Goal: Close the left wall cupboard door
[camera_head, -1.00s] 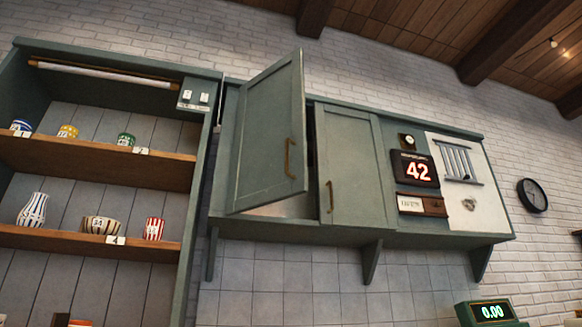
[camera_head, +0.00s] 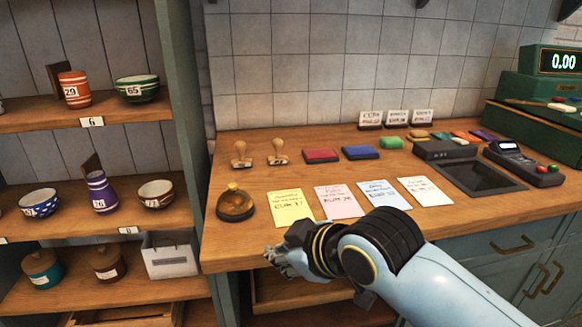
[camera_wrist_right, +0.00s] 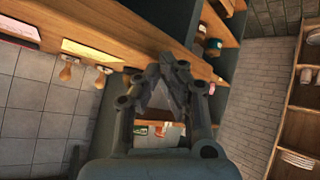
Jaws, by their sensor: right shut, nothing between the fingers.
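The left wall cupboard door is out of view now; in the earlier head view it hangs open on the green wall cupboard. My right gripper (camera_head: 272,258) is in the head view, at the front edge of the wooden counter (camera_head: 450,198), near its left end. It is shut and empty. In the right wrist view its fingers (camera_wrist_right: 168,68) come together, with shelves and counter behind them. My left gripper is not in view.
On the counter are a brass bell (camera_head: 235,204), two stamps (camera_head: 241,155), ink pads (camera_head: 322,154), paper cards (camera_head: 290,206), a card terminal (camera_head: 522,160) and a green register (camera_head: 550,90). Shelves of pottery (camera_head: 90,122) stand at left. An open drawer (camera_head: 300,290) shows below the counter.

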